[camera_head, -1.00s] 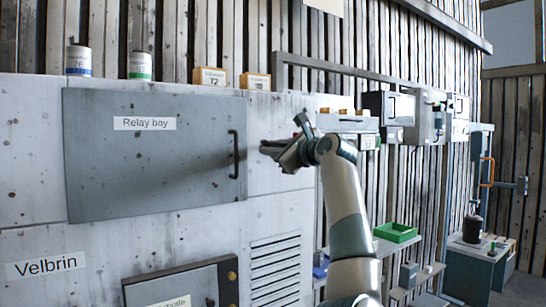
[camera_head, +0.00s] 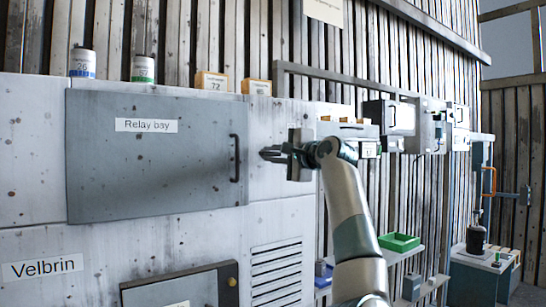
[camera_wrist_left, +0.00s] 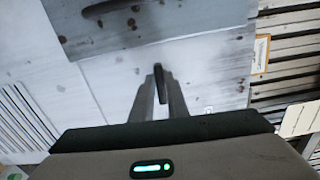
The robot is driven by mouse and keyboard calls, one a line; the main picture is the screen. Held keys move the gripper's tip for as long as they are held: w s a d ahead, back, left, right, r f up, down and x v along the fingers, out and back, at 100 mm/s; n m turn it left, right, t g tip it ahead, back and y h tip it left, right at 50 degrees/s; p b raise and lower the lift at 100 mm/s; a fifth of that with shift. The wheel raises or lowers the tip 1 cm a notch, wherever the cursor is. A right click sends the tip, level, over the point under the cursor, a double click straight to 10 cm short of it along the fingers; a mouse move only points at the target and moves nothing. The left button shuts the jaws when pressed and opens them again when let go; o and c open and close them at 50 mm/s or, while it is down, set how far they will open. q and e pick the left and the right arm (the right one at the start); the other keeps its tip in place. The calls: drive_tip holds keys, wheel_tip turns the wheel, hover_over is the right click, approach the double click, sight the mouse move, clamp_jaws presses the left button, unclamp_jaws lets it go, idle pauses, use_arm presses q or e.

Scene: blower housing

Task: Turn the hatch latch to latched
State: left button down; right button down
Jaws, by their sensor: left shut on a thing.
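The grey hatch (camera_head: 153,160) labelled "Relay bay" lies flat against the pale cabinet, with a dark upright handle (camera_head: 234,158) near its right edge. Part of the hatch (camera_wrist_left: 140,15) and its handle (camera_wrist_left: 108,8) show at the top of the left wrist view. My left gripper (camera_head: 268,153) is at the cabinet face just right of the hatch. In the left wrist view its fingers (camera_wrist_left: 160,88) are closed around a short dark bar, the latch (camera_wrist_left: 161,80). The fingers hide most of the latch in the head view. My right gripper is out of view.
Two cans (camera_head: 143,68) and two small boxes (camera_head: 211,81) stand on the cabinet top. A second dark-framed panel (camera_head: 180,288) and a vent grille (camera_head: 276,275) are below. A green tray (camera_head: 399,242) sits on a shelf at right. The cabinet face around the latch is mostly clear.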

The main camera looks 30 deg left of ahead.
use_arm(q)
drive_tip(key=shift+n, duration=0.3)
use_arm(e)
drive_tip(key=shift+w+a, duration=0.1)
use_arm(q)
drive_tip(key=c, duration=1.8)
unclamp_jaws()
drive_tip(key=shift+s+d, duration=0.1)
drive_tip(key=shift+d, duration=0.05)
